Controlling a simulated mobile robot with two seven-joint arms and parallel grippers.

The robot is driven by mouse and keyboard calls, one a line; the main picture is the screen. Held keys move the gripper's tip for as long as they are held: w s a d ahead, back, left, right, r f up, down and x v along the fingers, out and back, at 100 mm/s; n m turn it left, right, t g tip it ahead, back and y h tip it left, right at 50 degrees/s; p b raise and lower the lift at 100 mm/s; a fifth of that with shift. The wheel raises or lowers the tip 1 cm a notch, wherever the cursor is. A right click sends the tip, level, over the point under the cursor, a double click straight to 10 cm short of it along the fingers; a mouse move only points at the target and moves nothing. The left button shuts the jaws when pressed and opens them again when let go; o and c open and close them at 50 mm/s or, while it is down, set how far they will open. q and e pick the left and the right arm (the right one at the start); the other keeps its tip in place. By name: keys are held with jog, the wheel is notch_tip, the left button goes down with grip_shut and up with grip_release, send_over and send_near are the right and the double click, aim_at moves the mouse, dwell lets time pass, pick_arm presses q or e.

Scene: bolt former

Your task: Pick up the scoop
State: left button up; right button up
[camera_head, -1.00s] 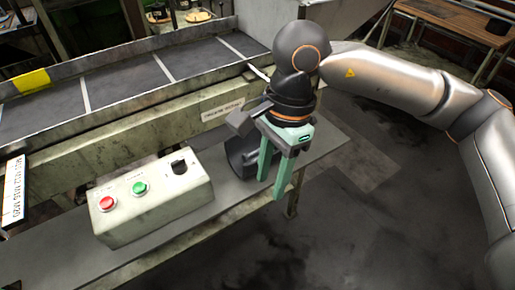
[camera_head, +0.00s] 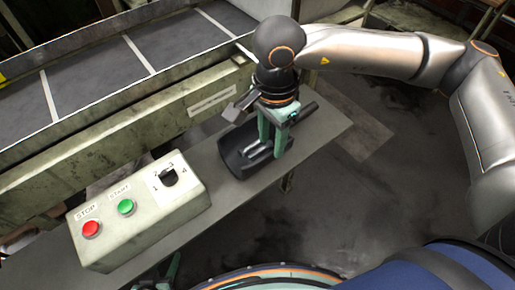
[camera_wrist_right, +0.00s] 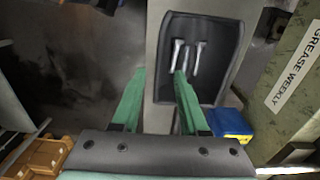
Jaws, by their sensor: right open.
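The black scoop (camera_head: 236,163) lies on the narrow grey shelf, past the control box, with a few metal bolts (camera_head: 257,152) inside. A dark bar, perhaps its handle (camera_head: 304,111), shows behind my right gripper. My right gripper (camera_head: 271,150) points down at the scoop's right side, its fingers open. In the right wrist view, the scoop (camera_wrist_right: 222,84) is ahead, and the open fingers (camera_wrist_right: 160,74) have one tip left of the scoop and the other over its left part. I cannot tell whether they touch it. A small part of my left gripper (camera_head: 170,271) shows at the bottom edge.
The control box (camera_head: 150,212) with red and green buttons and a dial stands left of the scoop. The conveyor side beam (camera_head: 110,140) runs behind the shelf (camera_head: 318,130). A blue box (camera_wrist_right: 230,124) shows in the right wrist view. Open floor lies in front.

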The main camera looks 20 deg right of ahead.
aim_at(272, 154)
jog(key=shift+d+f+p, duration=0.2)
jog(key=shift+f+p, duration=0.4)
jog(key=shift+f, duration=2.05)
grip_shut()
